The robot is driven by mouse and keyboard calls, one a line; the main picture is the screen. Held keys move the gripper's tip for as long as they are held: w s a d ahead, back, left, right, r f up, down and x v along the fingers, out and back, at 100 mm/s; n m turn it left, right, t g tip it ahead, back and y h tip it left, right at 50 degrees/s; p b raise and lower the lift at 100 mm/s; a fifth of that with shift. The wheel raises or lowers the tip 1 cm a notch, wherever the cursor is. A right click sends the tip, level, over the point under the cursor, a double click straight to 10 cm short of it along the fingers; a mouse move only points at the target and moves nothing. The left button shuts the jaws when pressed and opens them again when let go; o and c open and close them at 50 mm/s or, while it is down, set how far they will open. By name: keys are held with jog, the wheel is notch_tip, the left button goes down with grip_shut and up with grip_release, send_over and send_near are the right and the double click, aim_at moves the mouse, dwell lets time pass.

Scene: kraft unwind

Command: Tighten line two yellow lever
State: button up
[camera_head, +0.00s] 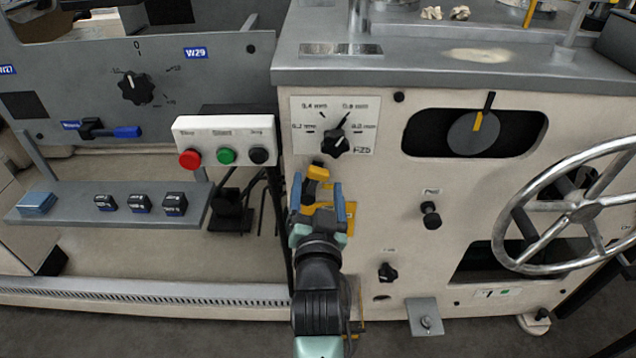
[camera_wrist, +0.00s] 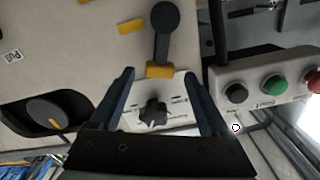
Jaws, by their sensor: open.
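The yellow lever (camera_head: 317,172) is on the front of the cream machine panel, just below the dial with mm marks (camera_head: 336,142). In the wrist view the lever (camera_wrist: 160,71) shows a yellow end on a dark arm that runs to a round dark hub. My gripper (camera_head: 318,184) is open in front of it, with one blue finger on each side of the yellow end in the picture. In the wrist view the yellow end lies between the fingertips (camera_wrist: 160,74). I cannot tell whether they touch it. My gripper hides the lever's lower part in the head view.
A button box (camera_head: 224,141) with red, green and black buttons stands close to the left. A blue lever (camera_head: 127,131) is on the grey machine further left. A dark dial with an orange pointer (camera_head: 473,133) and a handwheel (camera_head: 580,210) are to the right.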

jog(key=shift+w+b, duration=0.3)
jog(key=shift+w, duration=1.1)
grip_shut()
dwell(0.4)
